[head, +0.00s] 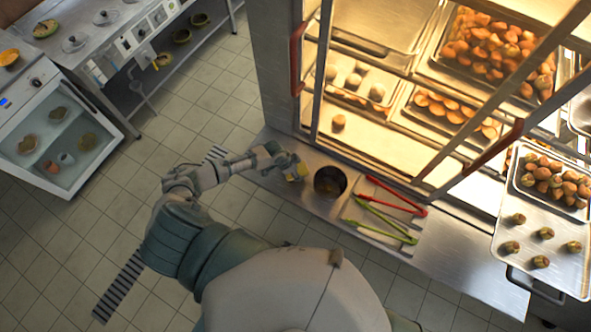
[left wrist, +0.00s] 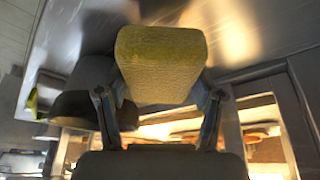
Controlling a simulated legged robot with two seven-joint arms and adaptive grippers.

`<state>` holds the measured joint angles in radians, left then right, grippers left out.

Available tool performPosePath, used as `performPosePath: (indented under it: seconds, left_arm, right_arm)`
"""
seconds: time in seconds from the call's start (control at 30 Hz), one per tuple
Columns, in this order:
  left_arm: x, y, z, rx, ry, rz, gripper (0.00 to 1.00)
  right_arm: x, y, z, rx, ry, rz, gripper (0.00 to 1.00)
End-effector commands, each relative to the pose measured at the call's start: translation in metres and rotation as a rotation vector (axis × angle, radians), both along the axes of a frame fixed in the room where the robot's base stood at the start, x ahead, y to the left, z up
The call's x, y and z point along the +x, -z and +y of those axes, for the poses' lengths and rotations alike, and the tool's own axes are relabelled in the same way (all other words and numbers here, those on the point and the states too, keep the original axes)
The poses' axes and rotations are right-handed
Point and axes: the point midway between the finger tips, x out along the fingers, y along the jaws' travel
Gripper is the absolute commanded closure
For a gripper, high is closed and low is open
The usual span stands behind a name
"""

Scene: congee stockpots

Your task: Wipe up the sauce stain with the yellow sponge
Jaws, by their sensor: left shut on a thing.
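The yellow sponge (head: 293,174) is at the end of my left arm, over the left part of the steel counter (head: 460,248). In the left wrist view the sponge (left wrist: 160,62) sits between the two fingers of my left gripper (left wrist: 160,100), which is shut on it. In the head view my left gripper (head: 287,165) is just left of a dark round pot. I cannot tell whether the sponge touches the counter. I see no clear sauce stain; it may be hidden under the sponge or arm. My right gripper is not in view.
The dark pot (head: 330,181) stands right of the sponge. Red tongs (head: 396,196) and green tongs (head: 380,230) lie further right. A lit glass cabinet with trays of buns rises behind the counter. A bun tray (head: 540,275) is at the far right.

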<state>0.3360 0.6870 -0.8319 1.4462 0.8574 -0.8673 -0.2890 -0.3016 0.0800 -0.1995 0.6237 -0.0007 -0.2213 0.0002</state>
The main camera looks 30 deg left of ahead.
Motion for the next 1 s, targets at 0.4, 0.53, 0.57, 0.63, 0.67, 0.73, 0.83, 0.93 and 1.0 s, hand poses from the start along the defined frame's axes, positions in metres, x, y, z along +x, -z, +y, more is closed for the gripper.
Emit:
performPosePath:
  seconds: [0.4, 0.53, 0.57, 0.63, 0.67, 0.73, 0.83, 0.93, 1.0]
  left_arm:
    - [0.000, -0.030, -0.003, 0.000, -0.006, 0.000, 0.66]
    - [0.000, -0.029, -0.003, 0.000, -0.006, 0.001, 0.66]
    - [0.000, -0.029, -0.003, 0.000, -0.006, 0.001, 0.66]
    - [-0.001, -0.029, -0.004, 0.000, -0.006, 0.001, 0.66]
    - [-0.001, -0.029, -0.004, 0.001, -0.006, 0.002, 0.66]
    - [-0.001, -0.029, -0.004, 0.000, -0.006, 0.001, 0.66]
    - [0.000, -0.029, -0.003, 0.000, -0.006, 0.001, 0.66]
    - [-0.001, -0.028, -0.003, 0.000, -0.008, 0.002, 0.66]
    - [-0.006, -0.023, -0.001, -0.002, -0.021, 0.003, 0.66]
  right_arm:
    - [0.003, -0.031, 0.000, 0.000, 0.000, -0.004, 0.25]
    - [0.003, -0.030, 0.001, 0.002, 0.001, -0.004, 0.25]
    - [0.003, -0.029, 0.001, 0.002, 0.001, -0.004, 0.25]
    - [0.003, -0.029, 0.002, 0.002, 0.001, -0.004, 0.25]
    - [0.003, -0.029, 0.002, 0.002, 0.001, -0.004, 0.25]
    - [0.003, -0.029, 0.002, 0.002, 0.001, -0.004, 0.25]
    - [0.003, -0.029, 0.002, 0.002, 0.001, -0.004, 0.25]
    - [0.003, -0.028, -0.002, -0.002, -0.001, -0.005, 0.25]
    - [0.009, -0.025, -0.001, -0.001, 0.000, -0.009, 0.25]
